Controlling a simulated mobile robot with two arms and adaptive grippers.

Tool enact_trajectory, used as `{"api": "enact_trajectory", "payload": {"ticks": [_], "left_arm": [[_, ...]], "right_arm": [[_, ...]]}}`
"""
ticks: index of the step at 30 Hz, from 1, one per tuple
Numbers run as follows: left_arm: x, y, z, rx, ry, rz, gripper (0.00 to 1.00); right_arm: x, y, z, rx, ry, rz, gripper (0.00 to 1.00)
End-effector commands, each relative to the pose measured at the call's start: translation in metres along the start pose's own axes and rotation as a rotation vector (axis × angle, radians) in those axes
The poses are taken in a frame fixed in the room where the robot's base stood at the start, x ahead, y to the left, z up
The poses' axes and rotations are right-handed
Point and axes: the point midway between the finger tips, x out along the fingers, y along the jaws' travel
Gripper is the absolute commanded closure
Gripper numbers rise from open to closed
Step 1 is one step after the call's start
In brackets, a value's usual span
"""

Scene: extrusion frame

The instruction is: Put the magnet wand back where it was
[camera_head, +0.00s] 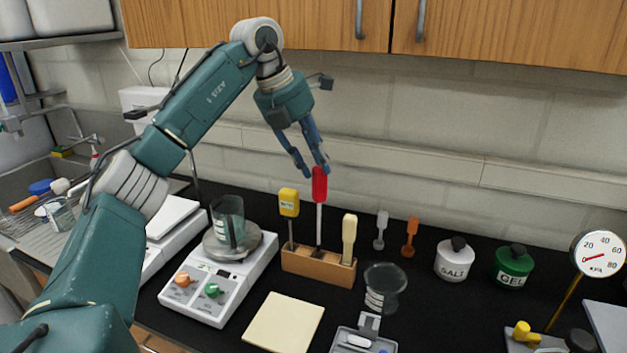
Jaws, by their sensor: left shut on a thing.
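A wand with a red handle (319,188) and a thin pale shaft, which I take to be the magnet wand, stands upright at the wooden holder (304,269). My left gripper (316,171) comes down from above and is shut on the top of the red handle. The shaft's lower end meets the middle of the holder, between a yellow-handled tool (289,203) on the left and a cream-handled tool (349,238) on the right. I cannot tell whether its tip is inside a slot or just above or behind it. My right gripper is not in view.
A hotplate stirrer (209,298) with a glass beaker (228,215) stands left of the holder. A glass dish (383,283) is close on the right, a cream pad (284,322) in front. Salt (455,262) and gel (513,267) jars stand further right.

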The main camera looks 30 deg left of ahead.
Motion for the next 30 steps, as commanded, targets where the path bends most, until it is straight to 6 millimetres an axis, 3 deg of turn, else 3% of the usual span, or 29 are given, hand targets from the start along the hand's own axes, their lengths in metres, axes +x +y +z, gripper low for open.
{"api": "enact_trajectory", "payload": {"ticks": [15,29,30], "left_arm": [[0.057,0.01,-0.027,0.0,0.004,0.001,1.0],[0.067,0.011,-0.031,0.001,0.002,-0.001,1.0],[0.066,0.011,-0.03,0.001,0.001,-0.001,0.66]], "right_arm": [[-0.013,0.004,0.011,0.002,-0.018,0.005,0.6],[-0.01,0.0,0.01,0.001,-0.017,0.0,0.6],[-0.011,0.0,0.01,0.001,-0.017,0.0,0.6]]}}
